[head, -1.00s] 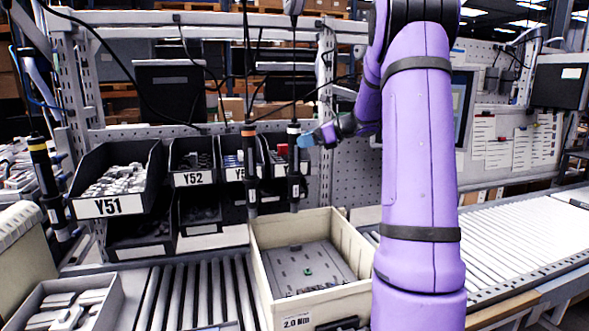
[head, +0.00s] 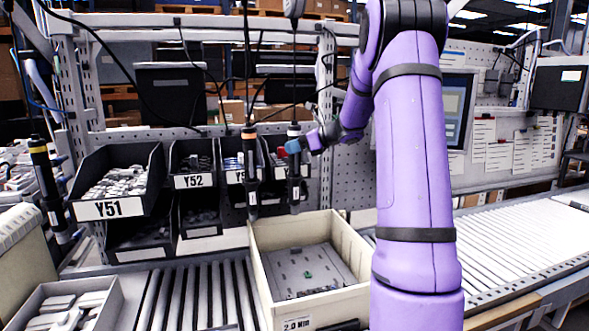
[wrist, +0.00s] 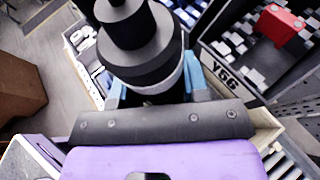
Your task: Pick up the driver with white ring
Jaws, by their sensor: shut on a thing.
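The driver with the white ring (head: 294,184) hangs upright on its cable above the back of the beige bin. My gripper (head: 293,147) has come to it from the right and is shut on its upper body, just below the white ring. In the wrist view the black driver (wrist: 140,42) stands between the blue fingertips of my gripper (wrist: 157,87), with a pale ring low on its visible body. The driver's lower end is hidden in the wrist view.
A driver with an orange ring (head: 249,165) hangs close on the left. A driver with a yellow ring (head: 46,178) hangs at the far left. Black part bins, Y51 (head: 112,209) and Y52 (head: 194,181), stand behind. The beige bin (head: 355,250) is below, on the rollers.

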